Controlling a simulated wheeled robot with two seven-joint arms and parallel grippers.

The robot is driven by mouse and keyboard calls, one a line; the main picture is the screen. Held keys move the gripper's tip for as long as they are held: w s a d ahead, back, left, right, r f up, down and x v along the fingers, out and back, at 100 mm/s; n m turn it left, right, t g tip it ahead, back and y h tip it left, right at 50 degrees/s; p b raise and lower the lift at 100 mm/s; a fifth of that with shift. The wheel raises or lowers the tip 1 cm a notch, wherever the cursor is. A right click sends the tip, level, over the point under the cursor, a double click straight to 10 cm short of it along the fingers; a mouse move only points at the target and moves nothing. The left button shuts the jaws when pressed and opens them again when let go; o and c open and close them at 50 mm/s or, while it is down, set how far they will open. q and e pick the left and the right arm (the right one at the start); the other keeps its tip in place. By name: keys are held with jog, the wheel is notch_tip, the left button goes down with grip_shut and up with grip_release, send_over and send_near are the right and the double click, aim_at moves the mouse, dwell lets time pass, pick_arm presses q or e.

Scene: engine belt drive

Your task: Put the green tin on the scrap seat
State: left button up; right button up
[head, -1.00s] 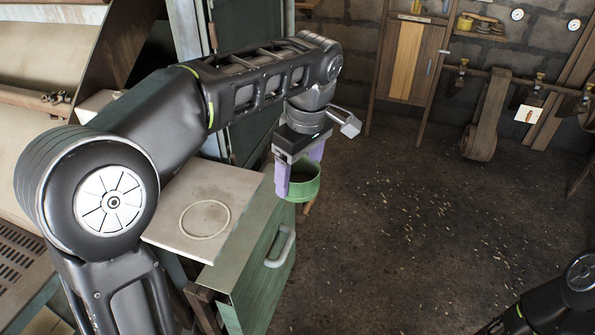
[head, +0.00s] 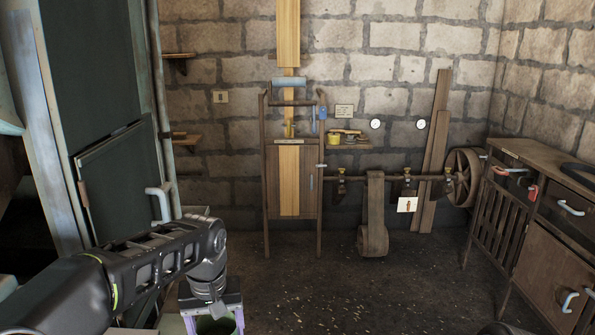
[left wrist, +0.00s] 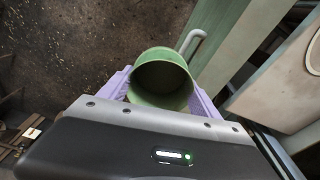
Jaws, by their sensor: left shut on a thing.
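The green tin (left wrist: 160,82) is an open-topped round can. My left gripper (left wrist: 162,88) is shut on it, with a lilac finger on each side. In the left wrist view I look into its mouth, and the tin is held up over the dark floor beside a green cabinet. In the head view the tin (head: 216,326) shows at the bottom edge, partly cut off, below my left wrist. I cannot make out which thing is the scrap seat in the current views. My right gripper is not in view.
A green cabinet (left wrist: 222,40) with a grey handle (left wrist: 192,42) is close beside the tin. A wooden frame (head: 292,180) and a belt shaft with a hanging belt (head: 375,215) stand at the back wall. A wooden bench (head: 545,215) is at right. The mid floor is clear.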

pick_arm(q)
jog(key=s+a+f+m+b, duration=0.1)
jog(key=a+f+m, duration=0.1)
jog(key=f, duration=0.9)
jog(key=shift+a, duration=0.8)
